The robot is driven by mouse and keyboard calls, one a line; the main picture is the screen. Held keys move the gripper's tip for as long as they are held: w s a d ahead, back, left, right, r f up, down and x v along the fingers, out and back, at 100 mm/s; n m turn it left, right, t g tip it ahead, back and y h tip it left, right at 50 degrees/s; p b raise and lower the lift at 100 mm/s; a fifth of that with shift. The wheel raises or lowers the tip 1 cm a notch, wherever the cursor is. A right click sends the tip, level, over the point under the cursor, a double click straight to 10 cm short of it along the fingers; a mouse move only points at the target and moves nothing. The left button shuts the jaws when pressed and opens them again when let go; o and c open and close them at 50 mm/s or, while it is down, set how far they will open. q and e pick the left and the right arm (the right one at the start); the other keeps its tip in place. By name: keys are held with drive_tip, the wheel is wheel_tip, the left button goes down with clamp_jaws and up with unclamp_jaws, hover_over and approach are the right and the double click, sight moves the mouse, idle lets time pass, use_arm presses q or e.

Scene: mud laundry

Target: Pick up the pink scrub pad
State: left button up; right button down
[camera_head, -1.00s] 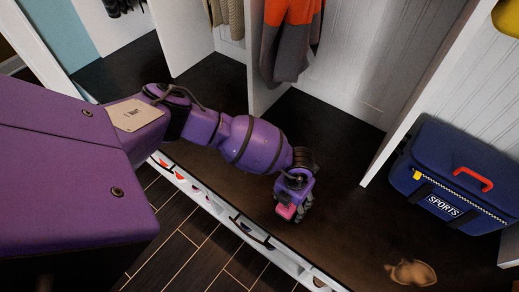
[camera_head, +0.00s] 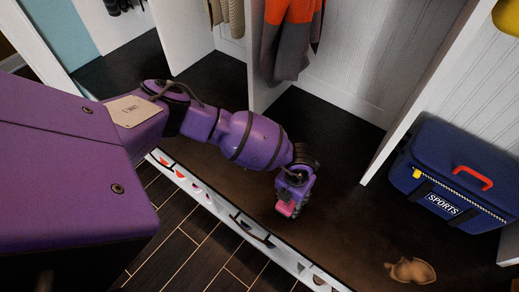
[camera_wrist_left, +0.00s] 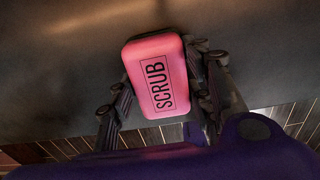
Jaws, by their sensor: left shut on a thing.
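The pink scrub pad (camera_wrist_left: 157,76) is a rounded block with "SCRUB" printed on its face. In the left wrist view it sits between the dark fingers of my left gripper (camera_wrist_left: 160,95), which is shut on it. In the head view a small pink part of the pad (camera_head: 287,208) shows at the end of my purple left arm, with the gripper (camera_head: 290,202) over the dark bench top. I cannot tell how far the pad is above the bench. My right gripper is not in view.
The dark bench top (camera_head: 345,235) is mostly clear. A tan lump or stain (camera_head: 411,271) lies on it at front right. A blue sports cooler bag (camera_head: 452,178) stands at the right. White dividers and hanging clothes (camera_head: 291,40) are behind. White shoe cubbies (camera_head: 215,208) run below the front edge.

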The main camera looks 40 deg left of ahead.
use_arm(q)
drive_tip(key=s+d+r, duration=0.1)
drive_tip(key=r, duration=0.1)
drive_tip(key=s+r+p, duration=0.1)
drive_tip(key=r, duration=0.2)
drive_tip(key=s+d+r, duration=0.1)
drive_tip(key=r, duration=0.1)
drive_tip(key=shift+s+d+r, duration=0.1)
drive_tip(key=shift+d+r, duration=0.2)
drive_tip(key=s+d+r, duration=0.4)
drive_tip(key=s+d, duration=0.1)
drive_tip(key=s, duration=0.3)
drive_tip(key=shift+d+r+p, duration=0.2)
drive_tip(key=shift+r+p, duration=0.1)
drive_tip(key=shift+p, duration=0.05)
